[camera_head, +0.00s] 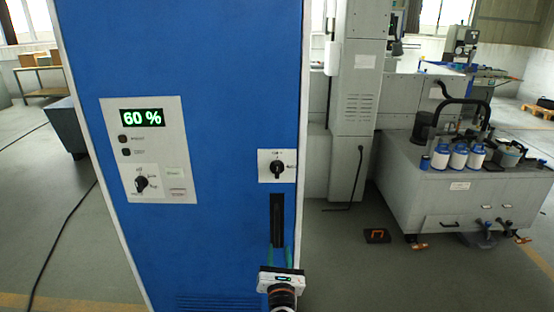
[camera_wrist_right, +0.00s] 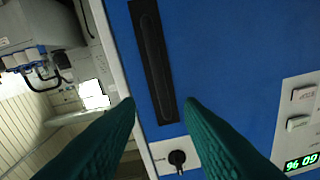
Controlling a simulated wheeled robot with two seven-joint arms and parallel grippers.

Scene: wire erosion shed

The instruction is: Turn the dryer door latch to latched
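The blue dryer door (camera_head: 215,90) fills the middle of the head view. Near its right edge a black rotary latch knob (camera_head: 277,168) sits on a small white plate; its grip looks roughly upright and the labels are too small to read. In the right wrist view, which is upside down, the knob (camera_wrist_right: 177,157) shows low in the picture, beyond the fingers. My right gripper (camera_head: 279,252) is below the knob, in front of the lower end of the black recessed handle (camera_head: 277,215). Its teal fingers (camera_wrist_right: 159,105) are apart with nothing between them. My left gripper is out of view.
A control panel (camera_head: 147,150) with a green "60 %" display and another black knob is on the door's left. To the right stands a grey machine cabinet (camera_head: 450,200) with blue-white bottles (camera_head: 458,158).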

